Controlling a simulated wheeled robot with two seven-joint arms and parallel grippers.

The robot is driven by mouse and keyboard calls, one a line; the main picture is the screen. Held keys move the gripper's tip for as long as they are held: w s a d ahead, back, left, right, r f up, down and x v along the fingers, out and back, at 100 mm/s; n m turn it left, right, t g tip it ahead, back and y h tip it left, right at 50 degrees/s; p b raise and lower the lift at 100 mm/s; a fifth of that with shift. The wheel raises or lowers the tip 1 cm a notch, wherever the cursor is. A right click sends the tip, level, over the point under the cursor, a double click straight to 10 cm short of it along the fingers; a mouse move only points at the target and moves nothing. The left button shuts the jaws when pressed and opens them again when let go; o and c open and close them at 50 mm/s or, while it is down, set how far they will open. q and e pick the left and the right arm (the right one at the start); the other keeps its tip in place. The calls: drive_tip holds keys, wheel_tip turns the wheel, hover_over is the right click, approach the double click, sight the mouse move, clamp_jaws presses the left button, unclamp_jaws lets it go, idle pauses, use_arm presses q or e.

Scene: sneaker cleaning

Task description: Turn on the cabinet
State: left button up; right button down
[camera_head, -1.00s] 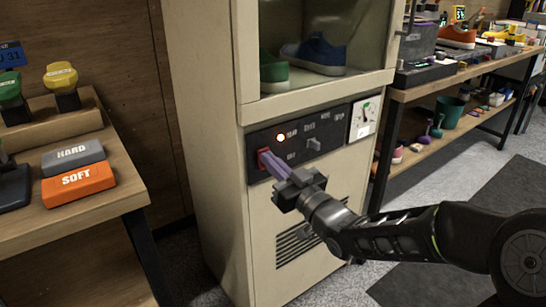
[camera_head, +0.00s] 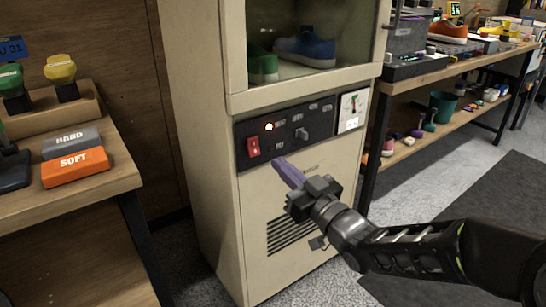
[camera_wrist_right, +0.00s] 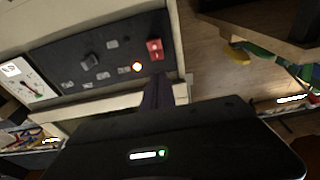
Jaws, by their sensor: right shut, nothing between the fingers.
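The cream cabinet (camera_head: 205,130) stands in the middle of the head view. In the right wrist view the red switch (camera_wrist_right: 155,48) and the lit lamp (camera_wrist_right: 137,67) show too. My right gripper (camera_head: 280,165) is shut and empty, its purple fingers just below and right of the switch, apart from it. Blue (camera_head: 306,47) and green (camera_head: 262,66) shoes sit behind the cabinet's window. My left gripper is not in view.
A wooden bench (camera_head: 112,180) at the left holds an orange SOFT block (camera_head: 76,167) and a grey HARD block (camera_head: 70,143). A shelf table (camera_head: 440,65) with shoes and tools stands at the right.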

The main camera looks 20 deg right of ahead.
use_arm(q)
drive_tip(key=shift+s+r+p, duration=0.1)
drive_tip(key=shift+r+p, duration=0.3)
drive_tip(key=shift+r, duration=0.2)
use_arm(e)
drive_tip(key=shift+r+v, duration=0.2)
drive_tip(key=shift+v, duration=0.95)
drive_tip(key=shift+r+v, duration=0.2)
drive_tip(key=shift+v, duration=1)
drive_tip(key=shift+f, duration=0.15)
